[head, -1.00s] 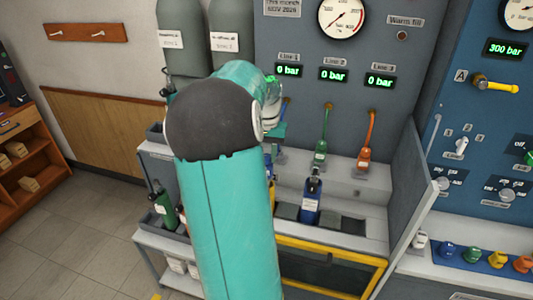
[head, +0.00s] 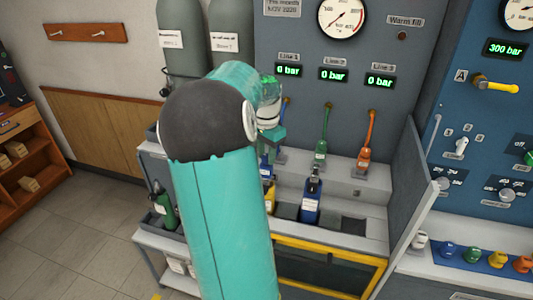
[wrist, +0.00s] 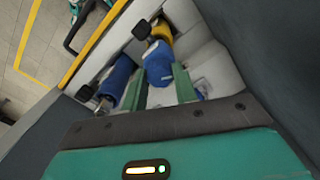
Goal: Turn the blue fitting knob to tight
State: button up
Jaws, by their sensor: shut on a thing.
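My gripper (wrist: 157,82) points down at the bench. In the head view (head: 270,138) it is partly hidden behind my arm. In the wrist view its two green fingers are close around a blue fitting (wrist: 158,62), which I take as the blue fitting knob. A patch of blue also shows below the gripper in the head view (head: 266,168). A blue hose (head: 285,104) comes down from the panel behind it. My arm and gripper hide most of the fitting, so its turned position cannot be read.
A yellow bottle (wrist: 162,30) and a blue bottle (wrist: 118,75) stand close by in the bench tray. Green (head: 321,143) and orange (head: 366,143) hoses hang to the right. A yellow rail (head: 330,252) edges the bench; a grey side wall (head: 410,190) stands right. The line displays read 0 bar.

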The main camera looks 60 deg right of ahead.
aim_at(266, 156)
jog(key=o, duration=1)
jog(key=shift+r, duration=0.1)
notch_tip(266, 156, up, 14)
jog(key=shift+f, duration=0.15)
dwell(0.4)
